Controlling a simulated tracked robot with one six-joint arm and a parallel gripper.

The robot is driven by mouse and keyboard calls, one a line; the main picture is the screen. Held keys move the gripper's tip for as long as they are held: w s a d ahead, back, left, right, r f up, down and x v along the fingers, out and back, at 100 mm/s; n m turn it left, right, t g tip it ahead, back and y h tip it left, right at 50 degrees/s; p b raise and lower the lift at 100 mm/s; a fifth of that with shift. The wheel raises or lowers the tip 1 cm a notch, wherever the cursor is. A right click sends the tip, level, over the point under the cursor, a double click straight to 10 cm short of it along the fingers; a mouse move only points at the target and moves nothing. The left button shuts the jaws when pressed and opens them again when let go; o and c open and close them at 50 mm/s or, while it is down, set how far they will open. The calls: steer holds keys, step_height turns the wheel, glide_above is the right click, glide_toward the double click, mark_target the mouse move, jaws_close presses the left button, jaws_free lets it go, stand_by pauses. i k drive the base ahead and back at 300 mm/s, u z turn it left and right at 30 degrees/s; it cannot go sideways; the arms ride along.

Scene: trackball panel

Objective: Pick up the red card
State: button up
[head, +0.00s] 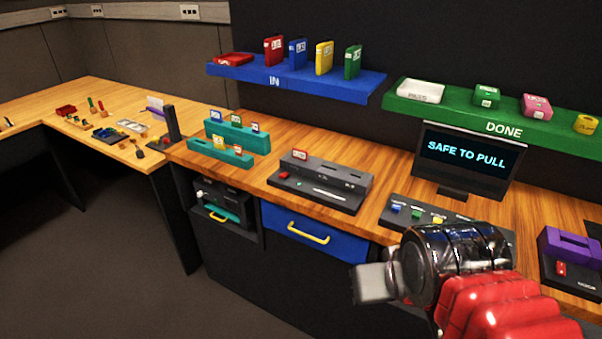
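A small card with a red border and pale label (300,155) stands upright in the dark slotted block (345,183) on the wooden desk. Another small reddish card (255,127) stands at the right end of the upper teal rack (236,134). I cannot tell which one is the task's red card. My gripper (366,284) is at the lower right, in front of the desk edge, pointing left and well apart from both cards. Its grey fingers are seen side-on, so their opening is hidden. No held object shows.
A blue drawer (308,237) with a yellow handle is below the desk. A monitor (465,156) reads "SAFE TO PULL". A panel with coloured buttons (437,220) lies behind my arm. Blue (330,82) and green (545,133) shelves hang above. Open floor lies at left.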

mark_target(301, 154)
steer(key=k, duration=0.75)
steer(key=u, duration=0.5)
steer(key=i, duration=0.9)
steer(key=u, duration=0.45)
steer(key=i, duration=1.25)
steer(key=z, duration=0.35)
